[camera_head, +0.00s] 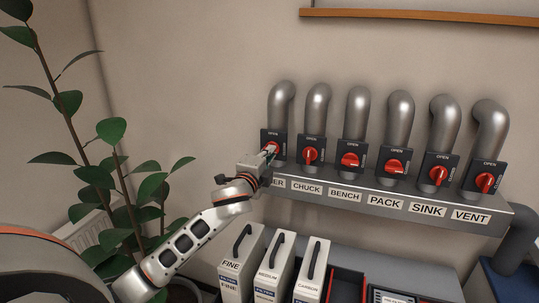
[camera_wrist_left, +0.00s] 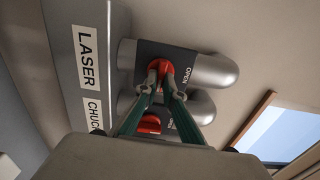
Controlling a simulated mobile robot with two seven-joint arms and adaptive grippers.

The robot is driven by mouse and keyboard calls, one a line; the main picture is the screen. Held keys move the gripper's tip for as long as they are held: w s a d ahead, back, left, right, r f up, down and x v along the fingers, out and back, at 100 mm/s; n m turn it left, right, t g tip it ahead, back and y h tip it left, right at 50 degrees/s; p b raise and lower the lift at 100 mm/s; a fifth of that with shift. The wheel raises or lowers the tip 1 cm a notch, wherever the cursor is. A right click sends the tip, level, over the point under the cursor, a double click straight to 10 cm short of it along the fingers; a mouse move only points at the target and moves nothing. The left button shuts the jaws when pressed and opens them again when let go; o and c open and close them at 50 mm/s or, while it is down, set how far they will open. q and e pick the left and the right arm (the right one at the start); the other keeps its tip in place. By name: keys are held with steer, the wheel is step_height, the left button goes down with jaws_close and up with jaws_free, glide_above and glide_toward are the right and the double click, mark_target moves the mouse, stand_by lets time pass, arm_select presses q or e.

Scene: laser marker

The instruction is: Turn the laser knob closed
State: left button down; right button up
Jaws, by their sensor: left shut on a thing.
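The laser knob is the leftmost red knob on a dark plate (camera_head: 266,136) marked OPEN, under a bent grey pipe. My left gripper (camera_head: 270,151) is at this knob and covers much of it in the head view. In the left wrist view the LASER label (camera_wrist_left: 87,57) lies beside the plate, and the red laser knob (camera_wrist_left: 166,68) sits between the fingertips. The left gripper (camera_wrist_left: 163,80) is shut on the knob. The knob's exact angle is hard to tell. My right gripper is not in view.
More red knobs stand in a row to the right: chuck (camera_head: 310,154), bench (camera_head: 350,160), pack, sink and vent. A grey ledge (camera_head: 400,195) carries their labels. A leafy plant (camera_head: 100,175) is on the left.

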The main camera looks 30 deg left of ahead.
arm_select(q)
steer(key=c, duration=2.2)
jaws_free()
steer(key=shift+o, duration=0.2)
steer(key=v, duration=1.2)
steer(key=shift+f, duration=0.1)
